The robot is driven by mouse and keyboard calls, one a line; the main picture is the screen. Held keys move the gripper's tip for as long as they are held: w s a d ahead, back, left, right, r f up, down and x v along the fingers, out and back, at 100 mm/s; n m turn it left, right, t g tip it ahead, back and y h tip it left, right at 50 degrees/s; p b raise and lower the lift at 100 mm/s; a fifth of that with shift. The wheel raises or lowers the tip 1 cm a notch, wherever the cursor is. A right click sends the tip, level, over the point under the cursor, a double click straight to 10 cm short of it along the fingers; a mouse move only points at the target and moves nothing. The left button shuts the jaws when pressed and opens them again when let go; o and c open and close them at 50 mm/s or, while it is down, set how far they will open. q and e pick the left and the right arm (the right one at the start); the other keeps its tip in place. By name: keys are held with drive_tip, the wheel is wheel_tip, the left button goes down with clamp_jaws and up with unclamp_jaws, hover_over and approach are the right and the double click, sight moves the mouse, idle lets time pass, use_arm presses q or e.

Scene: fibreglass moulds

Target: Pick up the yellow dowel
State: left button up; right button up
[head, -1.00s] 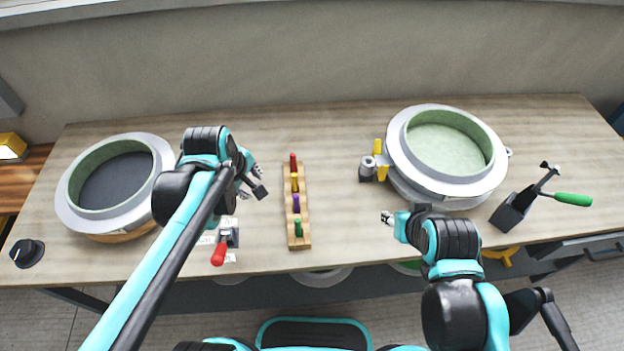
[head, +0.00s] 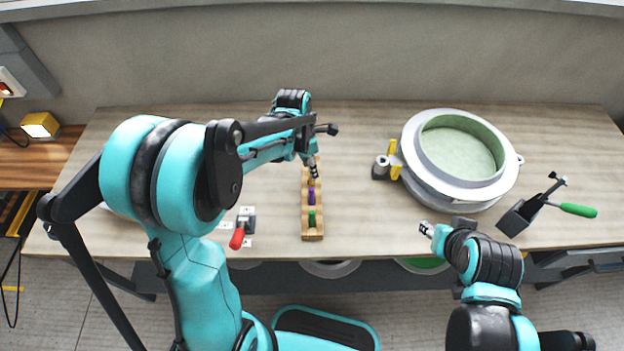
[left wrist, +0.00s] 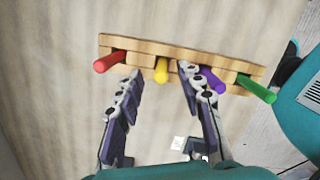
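The yellow dowel (left wrist: 162,70) stands in a stepped wooden rack (left wrist: 180,53), between a red dowel (left wrist: 109,62) and a purple dowel (left wrist: 212,79); a green dowel (left wrist: 257,89) is at the end. My left gripper (left wrist: 159,73) is open, its fingertips on either side of the yellow dowel; I cannot tell whether they touch it. In the head view my left gripper (head: 313,172) is over the far part of the rack (head: 312,233) and hides the red dowel and most of the yellow one. My right gripper (head: 427,229) is near the table's front edge, apart from the rack.
A round grey mould with green lining (head: 460,150) stands to the right. A yellow-handled clamp (head: 392,158) is beside it. A red-handled toggle clamp (head: 238,237) lies left of the rack. A dark holder with a green-handled tool (head: 520,215) is at far right.

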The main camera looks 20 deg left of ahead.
use_arm(q)
drive_tip(key=f, duration=0.2)
drive_tip(key=f+b, duration=0.1)
drive_tip(key=shift+w+d+f, duration=0.1)
drive_tip(key=shift+d+f, duration=0.1)
drive_tip(key=shift+f, duration=0.2)
drive_tip(key=shift+r, duration=0.1)
clamp_jaws()
drive_tip(key=shift+r, duration=0.1)
